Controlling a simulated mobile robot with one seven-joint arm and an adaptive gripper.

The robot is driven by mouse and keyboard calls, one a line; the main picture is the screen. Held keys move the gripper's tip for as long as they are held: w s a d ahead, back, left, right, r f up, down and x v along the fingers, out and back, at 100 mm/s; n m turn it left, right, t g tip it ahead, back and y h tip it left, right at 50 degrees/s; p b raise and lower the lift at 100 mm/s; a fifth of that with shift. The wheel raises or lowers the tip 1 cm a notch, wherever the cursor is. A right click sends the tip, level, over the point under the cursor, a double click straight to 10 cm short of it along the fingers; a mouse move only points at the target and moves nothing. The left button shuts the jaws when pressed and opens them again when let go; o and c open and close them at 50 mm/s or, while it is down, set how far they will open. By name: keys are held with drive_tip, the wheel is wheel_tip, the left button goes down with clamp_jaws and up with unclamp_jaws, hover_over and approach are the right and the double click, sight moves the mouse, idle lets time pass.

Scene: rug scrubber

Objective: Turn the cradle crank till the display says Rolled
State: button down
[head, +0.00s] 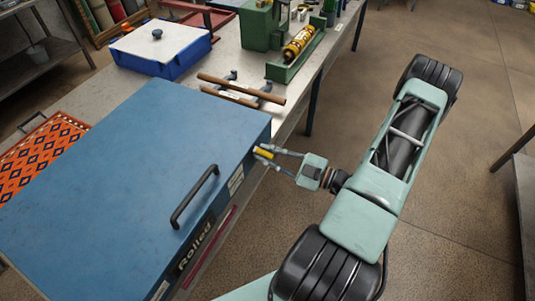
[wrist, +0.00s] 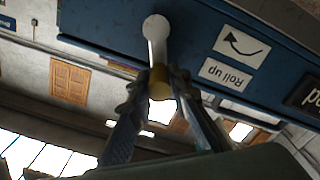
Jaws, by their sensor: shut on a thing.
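The crank is on the side of the blue scrubber (head: 110,170), near its far right corner. Its yellow knob (head: 263,152) sits between the fingertips of my gripper (head: 268,153), which is shut on it. In the wrist view, my gripper (wrist: 160,76) holds the brass-coloured knob (wrist: 159,90), and the pale crank arm (wrist: 156,40) runs from it to a round hub. The dark display (head: 195,245) on the scrubber's side reads "Rolled"; only its edge shows in the wrist view (wrist: 314,98). A "Roll up" label (wrist: 226,75) and a curved-arrow label (wrist: 241,43) are beside the crank.
A black handle (head: 195,195) is on the scrubber lid. An orange patterned rug (head: 40,155) lies at the left. A blue-and-white box (head: 160,45), brown rollers (head: 240,88) and a green device (head: 290,65) stand on the bench behind. Open floor lies to the right.

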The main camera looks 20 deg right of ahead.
drive_tip(key=c, duration=1.8)
unclamp_jaws()
drive_tip(key=v, duration=1.2)
drive_tip(key=shift+d, duration=0.1)
